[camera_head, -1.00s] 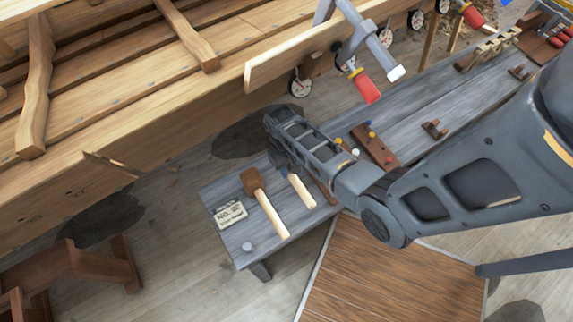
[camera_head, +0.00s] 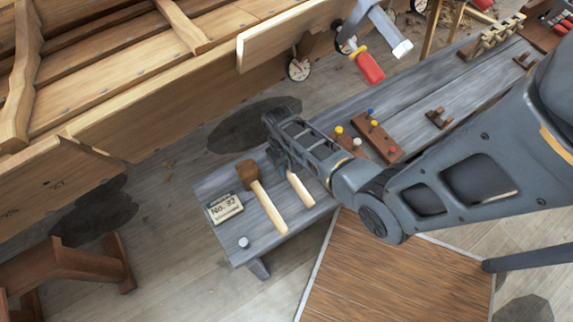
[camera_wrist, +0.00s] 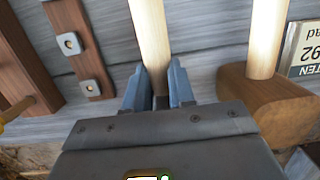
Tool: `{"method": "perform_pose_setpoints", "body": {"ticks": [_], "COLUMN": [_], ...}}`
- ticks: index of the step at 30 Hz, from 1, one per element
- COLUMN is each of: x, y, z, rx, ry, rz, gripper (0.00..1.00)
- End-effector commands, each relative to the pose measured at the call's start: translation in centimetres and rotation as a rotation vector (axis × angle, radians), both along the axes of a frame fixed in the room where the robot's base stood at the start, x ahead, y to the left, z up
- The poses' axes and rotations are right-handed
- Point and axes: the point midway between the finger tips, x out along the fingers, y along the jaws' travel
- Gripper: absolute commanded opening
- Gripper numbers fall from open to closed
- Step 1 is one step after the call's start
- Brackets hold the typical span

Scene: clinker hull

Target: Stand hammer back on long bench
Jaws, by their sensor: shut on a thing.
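The hammer shows as a pale wooden handle (camera_head: 302,191) over the near-left end of the long grey bench (camera_head: 232,258). My gripper (camera_head: 284,172) is around its upper part, and its head is hidden. In the wrist view, the handle (camera_wrist: 150,32) runs between the two blue fingers of my gripper (camera_wrist: 156,75), which are shut on it. I cannot tell whether the hammer rests on the bench or hangs just above it.
A brown-headed mallet (camera_head: 248,176) lies close on the left, beside a "No. 92" plate (camera_head: 225,208). A wooden block with colored pegs (camera_head: 377,138) and a dark rack (camera_head: 439,118) are farther right. The planked hull (camera_head: 150,115) rises behind the bench.

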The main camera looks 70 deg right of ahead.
Motion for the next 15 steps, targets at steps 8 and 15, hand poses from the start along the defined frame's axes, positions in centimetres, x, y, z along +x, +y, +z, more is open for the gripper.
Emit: {"method": "perform_pose_setpoints", "body": {"ticks": [8, 15], "x": [0.08, 0.06], "y": [-0.03, -0.03], "z": [-0.39, -0.80], "rx": [-0.001, -0.001], "ry": [-0.001, -0.001], "rz": [0.000, 0.000], "gripper": [0.00, 0.00]}}
